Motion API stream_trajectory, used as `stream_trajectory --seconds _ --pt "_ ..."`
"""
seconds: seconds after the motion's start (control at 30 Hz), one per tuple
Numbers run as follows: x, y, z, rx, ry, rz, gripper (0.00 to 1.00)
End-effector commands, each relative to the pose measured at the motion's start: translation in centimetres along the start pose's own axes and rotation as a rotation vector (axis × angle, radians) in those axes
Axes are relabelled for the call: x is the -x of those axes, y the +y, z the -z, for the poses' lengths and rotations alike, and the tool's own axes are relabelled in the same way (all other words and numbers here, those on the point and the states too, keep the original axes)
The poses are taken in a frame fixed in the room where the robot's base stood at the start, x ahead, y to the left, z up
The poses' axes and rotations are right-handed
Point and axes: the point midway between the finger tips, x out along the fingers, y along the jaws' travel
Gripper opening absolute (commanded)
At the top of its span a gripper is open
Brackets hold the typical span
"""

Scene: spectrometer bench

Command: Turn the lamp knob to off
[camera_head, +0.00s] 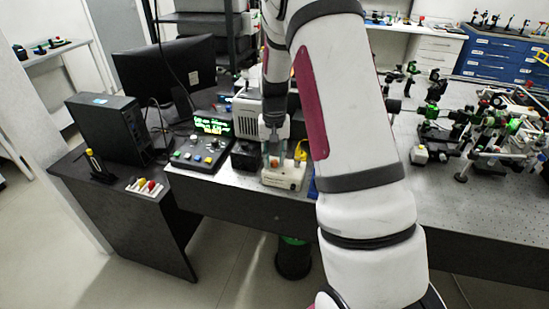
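A control panel (201,155) with a lit green display and several small knobs or buttons stands left of the gripper. No label shows which knob is the lamp knob, and its setting is too small to read.
A dark box (246,154) stands between panel and white box. A monitor (165,70) and computer case (105,130) stand on the left desk. Crowded optics (480,135) fill the bench's right side. Bare bench (470,205) shows at the front right. A dark bin (293,260) stands below.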

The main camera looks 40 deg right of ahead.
Motion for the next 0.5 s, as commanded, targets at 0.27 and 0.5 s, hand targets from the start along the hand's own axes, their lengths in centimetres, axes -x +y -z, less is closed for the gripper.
stream_trajectory --seconds 0.27,0.5 --pt "0.0 0.1 0.0 -0.001 -0.001 -0.001 0.38" --pt "1.7 0.0 0.1 -0.002 0.002 0.0 0.38"
